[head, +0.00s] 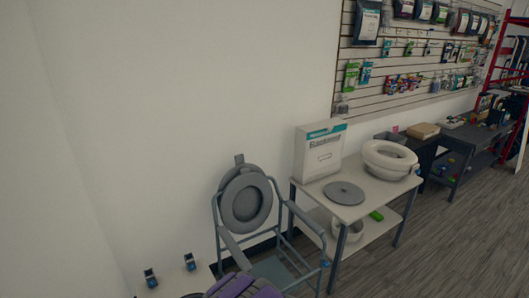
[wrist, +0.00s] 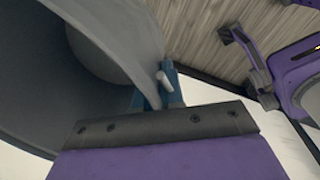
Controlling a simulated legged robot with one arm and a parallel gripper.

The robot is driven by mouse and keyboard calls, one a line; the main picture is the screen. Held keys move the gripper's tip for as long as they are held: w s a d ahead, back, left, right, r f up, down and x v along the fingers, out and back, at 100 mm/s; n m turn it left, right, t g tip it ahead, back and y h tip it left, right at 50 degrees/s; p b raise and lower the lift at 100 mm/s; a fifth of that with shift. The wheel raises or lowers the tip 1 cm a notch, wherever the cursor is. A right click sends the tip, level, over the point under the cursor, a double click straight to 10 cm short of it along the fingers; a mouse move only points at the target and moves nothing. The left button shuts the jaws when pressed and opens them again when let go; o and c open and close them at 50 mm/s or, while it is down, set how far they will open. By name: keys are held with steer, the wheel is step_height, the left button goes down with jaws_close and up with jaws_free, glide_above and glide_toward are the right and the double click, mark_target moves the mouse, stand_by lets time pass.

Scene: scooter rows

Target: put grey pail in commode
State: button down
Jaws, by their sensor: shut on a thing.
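The commode (head: 270,268) is a blue-grey tubular frame chair in the lower middle of the head view. Its round grey seat (head: 232,207) and lid stand raised against the back, above the open frame. The grey pail (wrist: 125,35) fills the upper left of the wrist view, very close to the camera. My gripper (wrist: 158,118), purple with a dark jaw plate, is shut on the pail's wall near a blue fitting. In the head view only purple parts of my arm show at the bottom edge, in front of the commode. The pail cannot be made out clearly there.
Right of the commode stands a white table (head: 375,207) with a white box (head: 319,151), a flat grey disc (head: 344,193) and a white raised toilet seat (head: 390,160). A white pail (head: 347,230) sits on its lower shelf. Open floor (head: 445,250) lies at right; a wall closes the left.

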steer(key=shift+w+d+r+m, duration=0.3)
steer(key=shift+w+d+r, duration=0.1)
steer(key=shift+w+d, duration=0.05)
steer(key=shift+w+d+r+m, duration=0.35)
steer(key=shift+w+r+m, duration=0.15)
steer(key=shift+r, duration=0.2)
steer(key=w+d+r+m+h, duration=0.1)
steer(key=w+d+r+m, duration=0.2)
steer(key=d+r+m, duration=0.5)
steer(key=w+d+r+m+h, duration=0.1)
steer(key=w+d+r+m, duration=0.2)
steer(key=d+r+m, duration=0.45)
steer(key=s+d+r+m, duration=0.2)
steer(key=d+r+m, duration=0.4)
steer(key=r, duration=0.3)
steer(key=s+d+r+m, duration=0.2)
steer(key=d+r+m, duration=0.5)
steer(key=r, duration=0.3)
steer(key=shift+s+d+r+g+h, duration=0.25)
steer(key=shift+s+d+g+h, duration=0.05)
steer(key=shift+s+d, duration=0.1)
